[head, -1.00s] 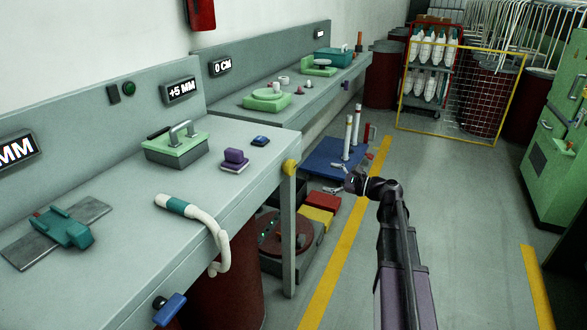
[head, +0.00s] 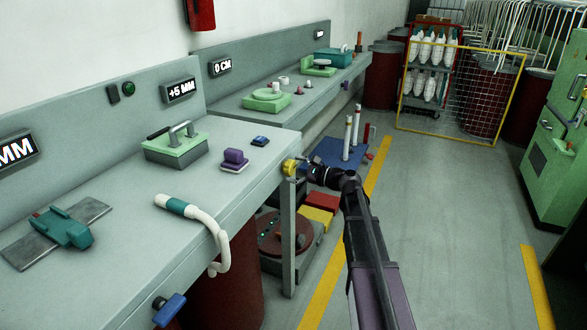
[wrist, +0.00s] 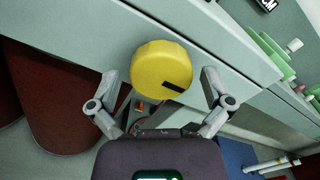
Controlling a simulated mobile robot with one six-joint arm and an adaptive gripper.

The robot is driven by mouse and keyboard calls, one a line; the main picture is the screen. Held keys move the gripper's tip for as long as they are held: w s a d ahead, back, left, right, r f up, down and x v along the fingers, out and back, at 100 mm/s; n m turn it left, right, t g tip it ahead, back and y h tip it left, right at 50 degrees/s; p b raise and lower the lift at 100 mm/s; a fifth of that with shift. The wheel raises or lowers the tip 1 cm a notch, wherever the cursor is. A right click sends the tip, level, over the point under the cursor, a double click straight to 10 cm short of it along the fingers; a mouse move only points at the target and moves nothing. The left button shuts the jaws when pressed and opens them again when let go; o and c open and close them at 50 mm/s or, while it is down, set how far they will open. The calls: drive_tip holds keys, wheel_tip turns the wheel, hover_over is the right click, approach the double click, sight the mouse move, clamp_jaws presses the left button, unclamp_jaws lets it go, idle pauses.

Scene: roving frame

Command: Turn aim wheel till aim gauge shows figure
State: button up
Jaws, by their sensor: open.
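A yellow wheel (head: 290,167) with a scalloped rim sits on the front edge of the near bench at its right-hand corner. In the wrist view the wheel (wrist: 160,68) shows a black mark at its lower right. My gripper (wrist: 161,82) is open, with one finger on each side of the wheel and a gap at both sides. In the head view my gripper (head: 298,168) is right at the wheel. A display reading +5 MM (head: 181,91) is on the panel behind the bench; I cannot tell which display is the aim gauge.
Another display ending in MM (head: 17,150) is at far left, and one reading 0 CM (head: 221,67) is over the far bench. A white curved handle (head: 207,222) hangs over the bench edge. A blue platform (head: 338,153) stands beyond my gripper. The aisle floor is clear.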

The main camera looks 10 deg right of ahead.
drive_tip(key=shift+w+a, duration=0.3)
drive_tip(key=shift+a, duration=0.15)
drive_tip(key=shift+c, duration=0.2)
drive_tip(key=c, duration=0.9)
drive_tip(key=shift+d, duration=0.2)
drive_tip(key=shift+a, duration=0.1)
